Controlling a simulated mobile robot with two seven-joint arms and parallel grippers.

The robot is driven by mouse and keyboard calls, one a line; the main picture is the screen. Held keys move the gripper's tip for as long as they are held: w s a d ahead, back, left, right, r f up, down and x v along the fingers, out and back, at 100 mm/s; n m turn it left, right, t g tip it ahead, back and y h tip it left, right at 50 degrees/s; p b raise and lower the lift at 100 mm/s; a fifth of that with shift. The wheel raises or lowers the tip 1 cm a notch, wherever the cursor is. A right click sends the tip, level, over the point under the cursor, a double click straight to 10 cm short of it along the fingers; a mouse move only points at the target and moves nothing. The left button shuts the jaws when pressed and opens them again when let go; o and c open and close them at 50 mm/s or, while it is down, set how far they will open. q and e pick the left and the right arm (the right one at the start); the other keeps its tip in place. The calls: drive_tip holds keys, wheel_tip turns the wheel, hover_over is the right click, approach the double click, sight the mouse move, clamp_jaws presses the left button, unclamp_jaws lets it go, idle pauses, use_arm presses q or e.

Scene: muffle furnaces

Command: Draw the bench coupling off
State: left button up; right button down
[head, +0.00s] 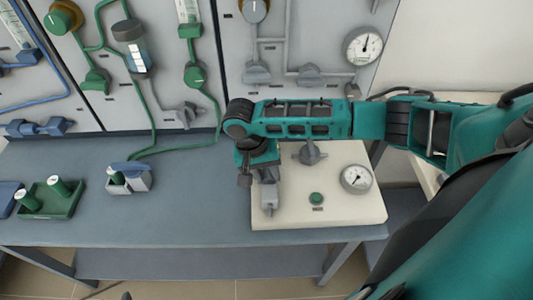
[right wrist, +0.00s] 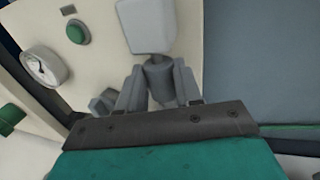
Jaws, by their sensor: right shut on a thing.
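The bench coupling, a grey cylindrical piece, shows in the right wrist view (right wrist: 158,72) between the fingers of my right gripper (right wrist: 160,88). It joins a pale grey block (right wrist: 147,25) on the cream bench panel (head: 335,208). My right gripper (head: 266,178) reaches down over the left part of this panel in the head view and is shut on the coupling. The arm and gripper hide much of the coupling there. I cannot tell whether the coupling is still seated against the block. My left gripper is not in view.
The panel also bears a grey valve knob (head: 310,153), a gauge (head: 356,178) and a green button (head: 316,198). A small holder (head: 130,184) and a green tray (head: 48,209) stand left on the bench. Upright panels with hoses and valves stand behind. The bench between is clear.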

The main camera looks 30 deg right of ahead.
drive_tip(key=shift+s+a, duration=0.15)
drive_tip(key=shift+s, duration=0.05)
drive_tip(key=c, duration=0.8)
unclamp_jaws()
drive_tip(key=shift+o, duration=0.2)
drive_tip(key=v, duration=1.2)
drive_tip(key=shift+r, duration=0.4)
